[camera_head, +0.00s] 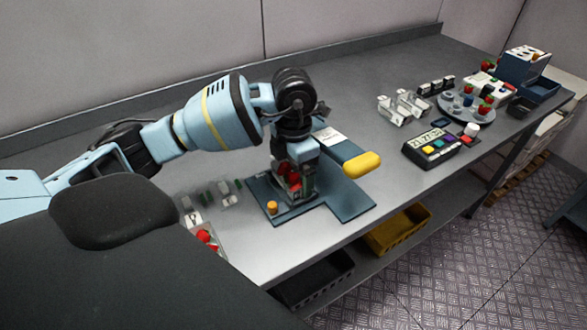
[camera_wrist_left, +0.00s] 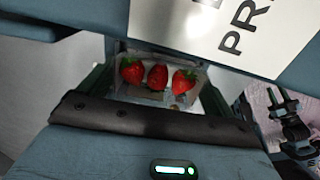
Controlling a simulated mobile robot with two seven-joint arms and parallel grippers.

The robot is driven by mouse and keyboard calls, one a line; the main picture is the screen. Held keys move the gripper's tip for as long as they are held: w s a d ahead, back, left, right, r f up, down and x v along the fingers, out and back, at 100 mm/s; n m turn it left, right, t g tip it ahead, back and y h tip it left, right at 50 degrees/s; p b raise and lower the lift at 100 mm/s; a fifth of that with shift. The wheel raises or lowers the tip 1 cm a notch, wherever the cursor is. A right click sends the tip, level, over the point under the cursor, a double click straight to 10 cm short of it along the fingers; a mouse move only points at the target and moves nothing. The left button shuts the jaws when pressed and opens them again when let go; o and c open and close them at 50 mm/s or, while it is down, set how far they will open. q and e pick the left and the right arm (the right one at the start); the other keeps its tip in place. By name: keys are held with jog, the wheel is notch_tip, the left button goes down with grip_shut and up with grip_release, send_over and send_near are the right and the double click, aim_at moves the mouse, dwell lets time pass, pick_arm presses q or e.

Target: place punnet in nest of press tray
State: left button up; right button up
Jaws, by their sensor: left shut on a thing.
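The punnet is a small clear box with red strawberries; it shows in the head view (camera_head: 291,181) and from above in the left wrist view (camera_wrist_left: 157,90), with three berries in it. My left gripper (camera_head: 290,172) points down and is shut on the punnet. It is over the blue press, whose flat base (camera_head: 345,207) lies on the bench. The press has a yellow handle (camera_head: 362,163) and a white label (camera_head: 328,136), which fills the top of the left wrist view (camera_wrist_left: 225,28). The nest is hidden beneath the punnet and gripper; I cannot tell whether the punnet touches it. My right gripper is out of view.
An orange button (camera_head: 272,207) sits on the near corner of the base. Small parts and red berries (camera_head: 206,238) lie to the left. A timer box (camera_head: 437,148), clear holders (camera_head: 405,106) and a round rack (camera_head: 467,107) stand to the right. Bins sit below the bench.

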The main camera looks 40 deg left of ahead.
aim_at(294, 174)
pick_arm(q)
jog(key=shift+f, duration=0.2)
jog(key=o, duration=0.8)
jog(key=shift+c, duration=0.2)
jog(key=shift+r, duration=0.25)
notch_tip(294, 174, up, 12)
jog(key=p, duration=0.1)
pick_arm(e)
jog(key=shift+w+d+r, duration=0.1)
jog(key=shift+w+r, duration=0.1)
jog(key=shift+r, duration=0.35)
